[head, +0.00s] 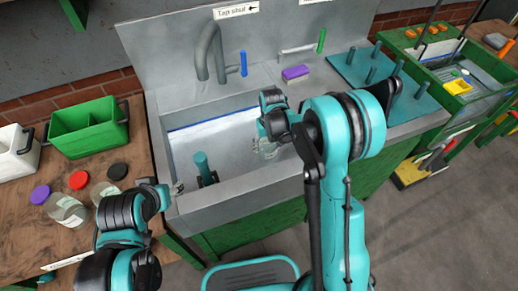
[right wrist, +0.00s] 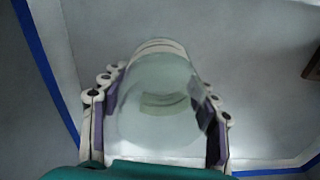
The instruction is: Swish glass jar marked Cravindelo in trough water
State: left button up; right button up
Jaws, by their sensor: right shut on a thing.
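My right gripper (head: 268,147) is over the right part of the grey trough (head: 250,189), shut on a clear glass jar (right wrist: 155,110). In the right wrist view the jar sits between the two fingers, its round base or mouth facing away. A pale band shows through the glass; no name is readable. A blue line runs along the trough's walls. I cannot tell whether the jar touches water. My left gripper (head: 172,189) is at the trough's left rim, its fingers too small to judge.
A teal upright brush-like post (head: 203,167) stands in the trough's left part. A tap (head: 216,55) rises behind. Right lies a teal peg rack (head: 385,88); a purple block (head: 295,72) is near it. Left, the wooden table holds jars (head: 67,209), lids (head: 78,180) and a green crate (head: 88,128).

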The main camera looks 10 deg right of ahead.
jog(key=shift+d, duration=0.35)
jog(key=shift+a, duration=0.1)
jog(key=shift+s+a, duration=0.25)
jog(key=shift+a, duration=1.05)
jog(key=shift+s+a, duration=0.2)
jog(key=shift+a, duration=1.1)
jog(key=shift+s+a, duration=0.25)
jog(key=shift+a, duration=1.05)
jog(key=shift+w+d, duration=0.25)
jog(key=shift+d, duration=1.1)
jog(key=shift+w+d, duration=0.25)
jog(key=shift+d, duration=1.05)
jog(key=shift+w+d, duration=0.25)
jog(key=shift+d, duration=1.1)
jog(key=a, duration=0.2)
jog(key=s+a, duration=0.1)
jog(key=a, duration=0.5)
jog(key=shift+s, duration=0.25)
